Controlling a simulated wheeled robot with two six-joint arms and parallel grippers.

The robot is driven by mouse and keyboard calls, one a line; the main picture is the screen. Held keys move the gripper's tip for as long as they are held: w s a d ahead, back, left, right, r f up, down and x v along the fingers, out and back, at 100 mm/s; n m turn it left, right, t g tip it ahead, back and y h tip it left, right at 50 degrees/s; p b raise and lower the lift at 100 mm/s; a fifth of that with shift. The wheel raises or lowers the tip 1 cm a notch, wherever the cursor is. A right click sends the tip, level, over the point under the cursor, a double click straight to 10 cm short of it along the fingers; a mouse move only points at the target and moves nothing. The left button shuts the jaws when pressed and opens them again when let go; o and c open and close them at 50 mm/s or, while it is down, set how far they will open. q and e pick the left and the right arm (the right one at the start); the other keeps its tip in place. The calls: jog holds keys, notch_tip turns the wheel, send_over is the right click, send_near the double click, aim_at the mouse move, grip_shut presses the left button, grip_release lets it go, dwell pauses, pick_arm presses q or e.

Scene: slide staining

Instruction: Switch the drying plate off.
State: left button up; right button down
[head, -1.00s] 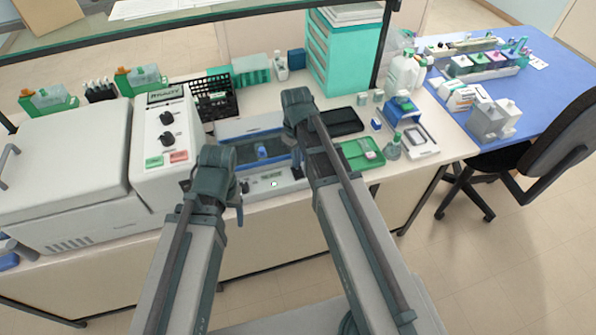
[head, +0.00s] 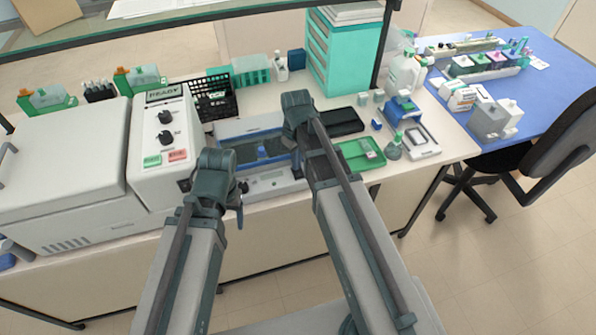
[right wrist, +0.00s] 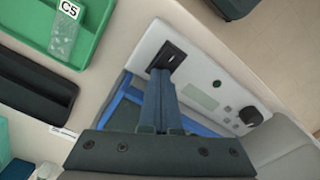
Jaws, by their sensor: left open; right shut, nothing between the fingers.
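The drying plate (head: 275,187) is a low white unit with a blue-edged dark top and a front panel. In the right wrist view its panel (right wrist: 182,85) carries a black rocker switch (right wrist: 172,57), a dull display (right wrist: 201,97), a small round lamp (right wrist: 217,83) that looks unlit, and a black knob (right wrist: 250,115). My right gripper (right wrist: 160,76) is shut and empty, its fingertips at the switch; whether they touch it I cannot tell. My left gripper (head: 238,208) is open near the panel's left end, its fingers partly hidden.
A large white machine with a READY display (head: 166,92) stands left of the plate. A green tray (head: 352,160) and a black tray (head: 342,122) lie to its right. A black rack (head: 212,100) stands behind. The floor in front is clear.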

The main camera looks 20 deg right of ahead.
jog(key=shift+r, duration=0.15)
notch_tip(320, 180, up, 7)
jog(key=p, duration=0.7)
jog(key=shift+s, duration=0.1)
dwell(0.3)
jog(key=s+a+f+m+h+b, duration=0.1)
jog(key=s+a+f+m+b, duration=0.1)
jog(key=s+a, duration=0.8)
jog(key=s+f+b, duration=0.1)
jog(key=s, duration=0.3)
jog(key=shift+a+f+m, duration=0.2)
jog(key=shift+f+m, duration=0.05)
jog(key=shift+m, duration=0.05)
